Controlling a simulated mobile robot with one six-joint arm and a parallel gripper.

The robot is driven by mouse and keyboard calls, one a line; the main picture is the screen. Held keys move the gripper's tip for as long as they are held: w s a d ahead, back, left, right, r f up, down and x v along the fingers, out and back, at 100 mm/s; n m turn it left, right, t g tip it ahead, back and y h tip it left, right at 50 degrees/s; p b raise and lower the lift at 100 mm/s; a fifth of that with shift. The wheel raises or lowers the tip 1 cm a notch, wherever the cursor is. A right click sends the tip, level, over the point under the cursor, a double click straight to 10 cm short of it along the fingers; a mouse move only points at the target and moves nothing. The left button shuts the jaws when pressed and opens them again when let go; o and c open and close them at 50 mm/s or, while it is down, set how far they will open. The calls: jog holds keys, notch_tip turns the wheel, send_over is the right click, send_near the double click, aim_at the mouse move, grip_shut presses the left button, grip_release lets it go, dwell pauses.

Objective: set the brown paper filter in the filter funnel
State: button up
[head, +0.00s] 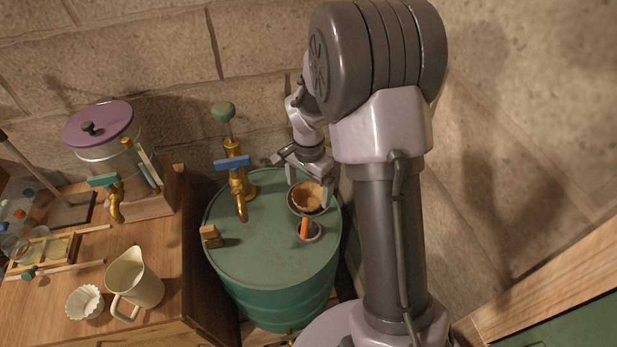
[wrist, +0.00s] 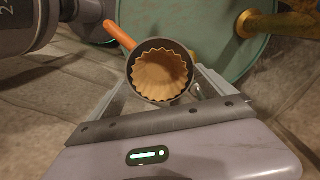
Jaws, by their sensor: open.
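The brown paper filter (wrist: 160,75) has a fluted edge and sits inside the grey filter funnel (wrist: 139,91). In the head view the filter (head: 307,196) also shows in the funnel (head: 293,206), above the right side of the green drum's top. The funnel has an orange handle (wrist: 119,36). My gripper (head: 309,190) is open, its fingers on either side of the funnel. In the wrist view the fingers run toward the funnel's sides, partly hidden behind it; I cannot tell whether they touch it.
The green drum (head: 265,260) carries a brass tap (head: 238,190) with a blue lever and a small wooden block (head: 211,236). On the wooden counter at left stand a cream jug (head: 136,278), a white fluted filter (head: 85,302) and a purple-lidded pot (head: 103,130).

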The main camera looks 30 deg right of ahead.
notch_tip(320, 180, up, 17)
jog(key=p, duration=0.4)
jog(key=shift+p, duration=0.4)
